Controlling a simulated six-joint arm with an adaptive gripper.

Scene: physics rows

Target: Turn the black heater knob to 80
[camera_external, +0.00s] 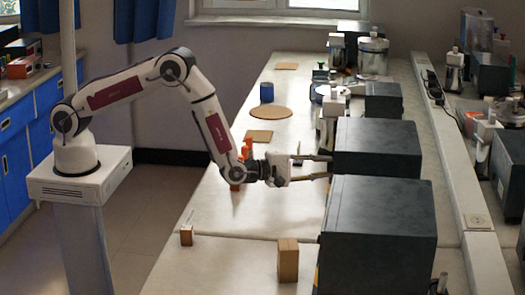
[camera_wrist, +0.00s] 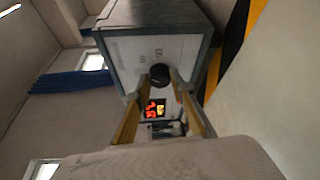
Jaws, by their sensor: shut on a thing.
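The black heater knob (camera_wrist: 160,73) is a round dark knob on the light front panel of a heater box (camera_wrist: 128,52) in the wrist view. The two fingers of my gripper (camera_wrist: 160,80) reach up to the panel, one on each side of the knob, and are shut on it. A lit display (camera_wrist: 155,108) with red and yellow digits shows between the fingers; I cannot read it. In the external view my gripper (camera_external: 330,167) points right at the dark box (camera_external: 378,148); the knob is hidden there.
A second dark box (camera_external: 378,235) stands nearer the camera. A wooden block (camera_external: 288,260), a small block (camera_external: 186,236) and an orange item (camera_external: 237,178) are on the bench. A round mat (camera_external: 271,113) and a blue cup (camera_external: 266,92) lie farther back. Bare bench (camera_external: 225,225) lies left of the boxes.

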